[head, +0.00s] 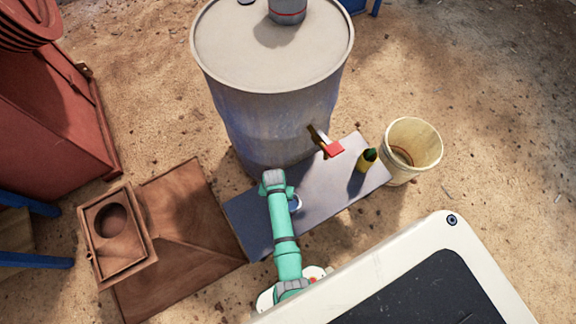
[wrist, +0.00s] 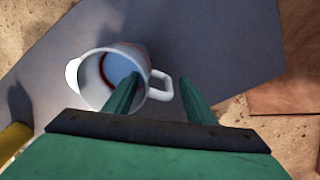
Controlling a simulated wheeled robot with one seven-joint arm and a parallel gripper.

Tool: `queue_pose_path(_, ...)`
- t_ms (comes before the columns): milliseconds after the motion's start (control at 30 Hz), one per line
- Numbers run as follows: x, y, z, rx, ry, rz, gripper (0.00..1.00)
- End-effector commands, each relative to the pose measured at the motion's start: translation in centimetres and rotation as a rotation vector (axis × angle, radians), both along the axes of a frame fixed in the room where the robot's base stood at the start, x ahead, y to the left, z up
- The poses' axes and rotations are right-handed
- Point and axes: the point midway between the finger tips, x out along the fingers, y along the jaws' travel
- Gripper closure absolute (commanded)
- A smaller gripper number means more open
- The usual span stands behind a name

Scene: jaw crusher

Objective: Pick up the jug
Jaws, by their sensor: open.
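The jug (wrist: 90,72) is white with a reddish-brown ring inside, a spout on the left and a handle on the right. In the wrist view it is on the grey plate (wrist: 215,45), its mouth facing the camera. My gripper (wrist: 160,77) is open, with one green finger on each side of the handle in the picture. The left finger covers part of the jug's body. I cannot tell whether the fingers touch it. In the head view, only a pale bit of the jug (head: 296,203) shows beside my arm; my fingertips are hidden there.
A large grey barrel (head: 275,110) stands behind the plate, with a red-handled tap (head: 333,149) sticking out. A yellow bottle (head: 363,162) is on the plate's right end, near a cream bucket (head: 430,150). Rusty metal sheet (head: 185,225) lies left.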

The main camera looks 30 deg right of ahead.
Motion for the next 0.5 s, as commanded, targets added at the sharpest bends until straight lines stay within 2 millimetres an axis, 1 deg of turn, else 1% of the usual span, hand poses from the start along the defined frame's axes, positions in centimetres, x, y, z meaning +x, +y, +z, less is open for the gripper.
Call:
queue_pose_path(33, -0.02, -0.01, -0.46, 0.000, 0.002, 0.000, 0.50)
queue_pose_path(133, 0.03, -0.03, -0.94, -0.001, -0.001, 0.000, 0.50)
queue_pose_path(367, 0.00, -0.02, -1.03, -0.001, -0.001, 0.000, 0.50)
queue_pose_path(400, -0.01, -0.02, -1.02, -0.001, -0.001, 0.000, 0.59)
queue_pose_path(467, -0.01, -0.02, -1.02, -0.001, -0.001, 0.000, 0.73)
queue_pose_path(500, -0.01, -0.02, -1.02, -0.001, -0.001, 0.001, 0.83)
